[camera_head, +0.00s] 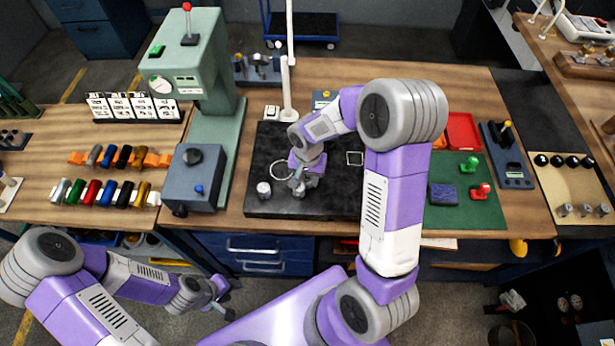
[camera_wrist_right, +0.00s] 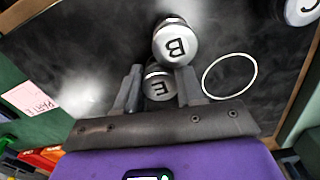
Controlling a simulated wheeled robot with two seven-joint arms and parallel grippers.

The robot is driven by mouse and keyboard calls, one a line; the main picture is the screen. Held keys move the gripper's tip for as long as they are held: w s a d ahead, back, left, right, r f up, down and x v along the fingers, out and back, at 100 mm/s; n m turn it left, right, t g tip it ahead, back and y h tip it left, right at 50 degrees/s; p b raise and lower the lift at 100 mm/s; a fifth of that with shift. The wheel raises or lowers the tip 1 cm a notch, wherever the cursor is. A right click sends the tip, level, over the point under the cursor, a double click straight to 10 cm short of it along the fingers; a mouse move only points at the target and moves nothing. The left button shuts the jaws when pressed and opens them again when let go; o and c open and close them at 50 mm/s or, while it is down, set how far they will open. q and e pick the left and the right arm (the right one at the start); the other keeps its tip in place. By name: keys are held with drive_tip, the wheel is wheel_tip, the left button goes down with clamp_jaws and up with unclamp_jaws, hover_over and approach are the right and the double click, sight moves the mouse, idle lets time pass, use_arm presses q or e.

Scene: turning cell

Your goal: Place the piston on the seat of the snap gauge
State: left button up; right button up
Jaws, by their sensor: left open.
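In the right wrist view, a short silver cylinder marked E (camera_wrist_right: 158,84) lies between the two fingers of my right gripper (camera_wrist_right: 160,88); whether they touch it is unclear. A larger-looking one marked B (camera_wrist_right: 176,42) stands just beyond. Which of these is the piston I cannot tell. In the head view, my right gripper (camera_head: 298,186) is low over the black plate, hiding most of what is under it. A silver cylinder (camera_head: 263,189) stands to its left. My left gripper (camera_head: 218,298) is open and empty, in front of the bench. I cannot surely identify the snap gauge.
The black plate (camera_head: 262,142) carries a white ring outline (camera_head: 283,170) and a white square outline (camera_head: 355,158). Right of my arm are a green mat (camera_head: 487,215), a red tray (camera_head: 462,130) and a blue-grey device (camera_head: 508,170). A grey-green machine (camera_head: 195,75) stands left.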

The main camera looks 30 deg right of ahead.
drive_tip(key=o, duration=0.4)
drive_tip(key=shift+o, duration=0.2)
drive_tip(key=shift+r, duration=0.15)
